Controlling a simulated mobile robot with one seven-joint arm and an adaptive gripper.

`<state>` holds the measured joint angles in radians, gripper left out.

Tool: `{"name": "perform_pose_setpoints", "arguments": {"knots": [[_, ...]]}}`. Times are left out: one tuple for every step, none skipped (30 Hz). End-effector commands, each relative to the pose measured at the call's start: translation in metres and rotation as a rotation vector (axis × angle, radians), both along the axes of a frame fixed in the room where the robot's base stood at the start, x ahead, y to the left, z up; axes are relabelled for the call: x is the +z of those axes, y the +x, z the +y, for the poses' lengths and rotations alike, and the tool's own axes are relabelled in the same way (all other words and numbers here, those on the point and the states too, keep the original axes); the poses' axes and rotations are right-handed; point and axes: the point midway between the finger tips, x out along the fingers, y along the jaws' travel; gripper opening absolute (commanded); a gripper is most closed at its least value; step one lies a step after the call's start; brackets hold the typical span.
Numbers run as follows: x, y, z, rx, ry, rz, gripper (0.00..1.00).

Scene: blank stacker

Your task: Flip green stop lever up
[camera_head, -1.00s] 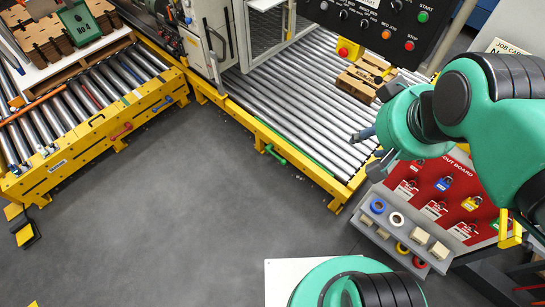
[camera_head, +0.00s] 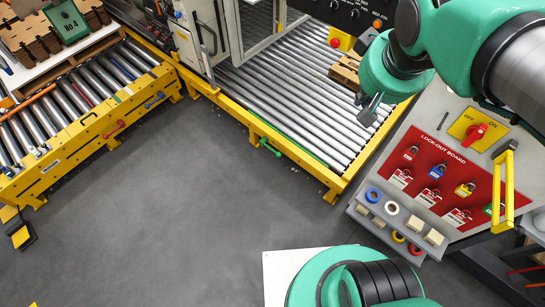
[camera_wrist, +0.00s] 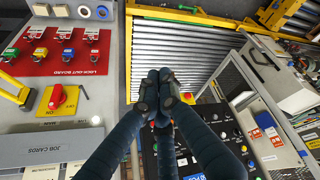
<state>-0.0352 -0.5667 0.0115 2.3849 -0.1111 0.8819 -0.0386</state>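The green stop lever (camera_head: 270,147) sits on the outer yellow side rail (camera_head: 262,129) of the middle roller conveyor. Its handle sticks out from the rail over the grey floor. My gripper (camera_head: 368,108) is above the right part of this conveyor, right of the lever and well apart from it.
A red lever (camera_head: 114,129) and a blue lever (camera_head: 155,101) are on the left conveyor. The lock-out board (camera_head: 440,184) and a yellow handle (camera_head: 508,190) stand at right. A control panel (camera_wrist: 202,140) is close to my fingers in the wrist view. The grey floor (camera_head: 170,210) is clear.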

Motion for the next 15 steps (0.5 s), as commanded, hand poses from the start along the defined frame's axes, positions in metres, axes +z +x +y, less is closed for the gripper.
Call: {"name": "perform_pose_setpoints", "arguments": {"knots": [[0.000, 0.010, 0.000, 0.013, -0.015, 0.010, 0.00], [0.000, 0.015, -0.001, 0.021, -0.024, 0.014, 0.00], [0.000, 0.022, -0.001, 0.029, -0.035, 0.020, 0.00], [0.000, 0.027, -0.002, 0.037, -0.044, 0.026, 0.00], [-0.001, 0.032, -0.003, 0.044, -0.053, 0.030, 0.00], [-0.001, 0.040, -0.003, 0.054, -0.064, 0.035, 0.00], [-0.001, 0.045, -0.003, 0.061, -0.073, 0.040, 0.00], [-0.001, 0.050, -0.004, 0.069, -0.082, 0.044, 0.00], [-0.002, 0.058, -0.004, 0.079, -0.095, 0.050, 0.00], [-0.002, 0.063, -0.004, 0.087, -0.102, 0.054, 0.00], [-0.003, 0.068, -0.004, 0.096, -0.112, 0.060, 0.00], [-0.004, 0.076, -0.004, 0.107, -0.124, 0.065, 0.00], [-0.005, 0.081, -0.004, 0.114, -0.132, 0.069, 0.00], [-0.006, 0.087, -0.004, 0.121, -0.141, 0.073, 0.00], [-0.007, 0.094, -0.005, 0.132, -0.152, 0.079, 0.00]]}}
